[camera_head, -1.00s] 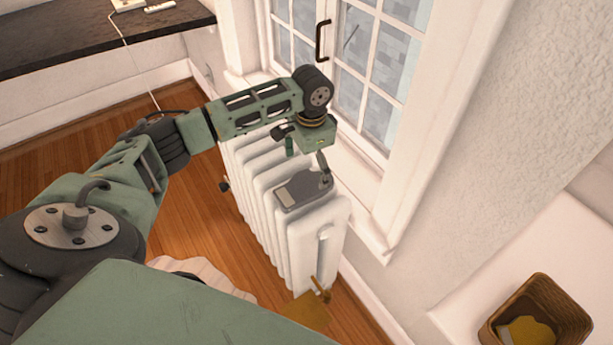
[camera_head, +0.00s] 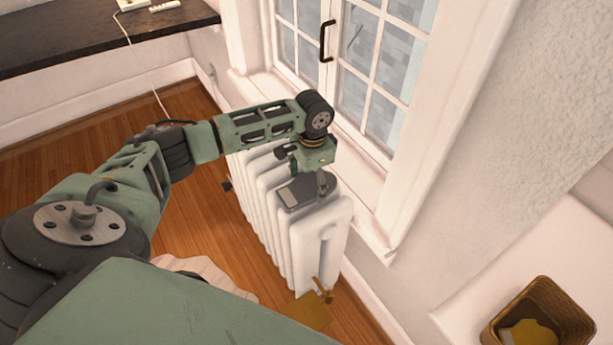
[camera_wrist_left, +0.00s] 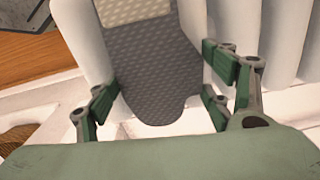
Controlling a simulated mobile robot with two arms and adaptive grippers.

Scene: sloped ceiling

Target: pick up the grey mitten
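The grey mitten (camera_head: 292,194) lies flat on top of the white radiator (camera_head: 304,250) below the window. It has a paler cuff, and part of it is hidden under my gripper in the head view. In the left wrist view the dark grey patterned mitten (camera_wrist_left: 160,75) lies between the fingers, its rounded end toward my palm. My left gripper (camera_head: 322,183) is open, pointing down close over the mitten. Its green fingers (camera_wrist_left: 160,97) are spread to either side of it. I cannot tell whether they touch it. My right gripper is not in view.
The window (camera_head: 375,85) and its white sill run close behind the radiator. A wicker basket (camera_head: 545,312) with something yellow inside stands at lower right. A mustard-coloured cloth-like thing (camera_head: 306,313) is low by the radiator's near end. A dark counter (camera_head: 80,42) is at upper left.

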